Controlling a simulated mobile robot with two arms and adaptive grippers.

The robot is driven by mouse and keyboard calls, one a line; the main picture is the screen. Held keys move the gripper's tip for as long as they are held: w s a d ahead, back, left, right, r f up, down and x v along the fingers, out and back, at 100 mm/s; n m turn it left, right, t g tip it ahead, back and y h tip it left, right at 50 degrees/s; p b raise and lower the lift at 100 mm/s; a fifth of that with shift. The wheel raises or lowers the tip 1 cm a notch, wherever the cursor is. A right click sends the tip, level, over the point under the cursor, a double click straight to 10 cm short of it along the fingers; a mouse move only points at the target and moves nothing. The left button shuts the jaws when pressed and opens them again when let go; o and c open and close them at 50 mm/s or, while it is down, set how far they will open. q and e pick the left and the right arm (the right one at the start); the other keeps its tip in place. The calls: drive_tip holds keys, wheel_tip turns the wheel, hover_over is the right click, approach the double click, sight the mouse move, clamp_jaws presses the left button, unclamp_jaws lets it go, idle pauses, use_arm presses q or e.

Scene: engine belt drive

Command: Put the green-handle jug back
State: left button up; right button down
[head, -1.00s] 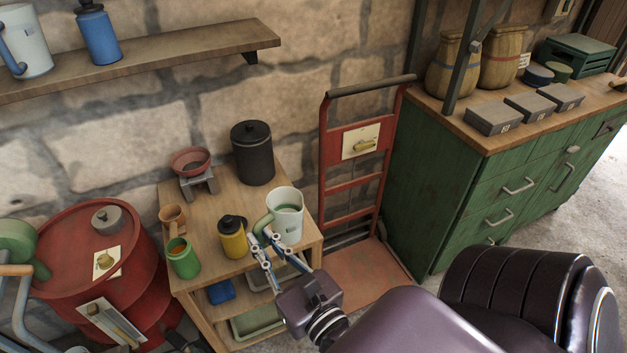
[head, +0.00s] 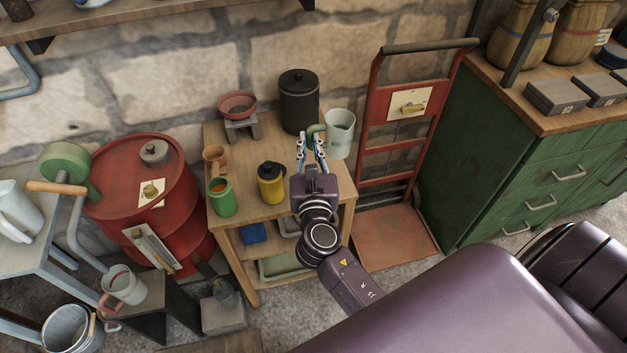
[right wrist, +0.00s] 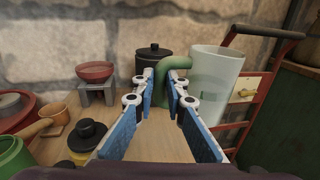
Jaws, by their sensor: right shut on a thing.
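The green-handle jug (head: 340,135) is pale and looks upright, with its green handle toward the left. It is at the back right of the small wooden table (head: 290,205); I cannot tell whether its base touches the top. My right gripper (head: 311,140) is shut on the green handle. In the right wrist view the jug (right wrist: 214,85) stands right of the fingers, and the gripper (right wrist: 165,78) has the handle between its fingertips. My left gripper is not in view.
A black canister (head: 299,102), red bowl on a stand (head: 238,105), yellow can (head: 271,184), green mug (head: 222,199) and orange-brown cup (head: 215,158) share the table. A red hand truck (head: 375,148) stands right of it, a red drum (head: 140,190) left.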

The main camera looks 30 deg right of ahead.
drive_tip(key=shift+f+b, duration=1.65)
drive_tip(key=shift+f, duration=4.35)
drive_tip(key=shift+f, duration=0.25)
drive_tip(key=c, duration=2)
unclamp_jaws()
drive_tip(key=shift+r, duration=0.1)
drive_tip(key=shift+o, duration=0.2)
drive_tip(key=shift+r, duration=0.15)
drive_tip(key=b+v, duration=0.1)
drive_tip(key=v, duration=1.1)
drive_tip(key=shift+b, duration=0.3)
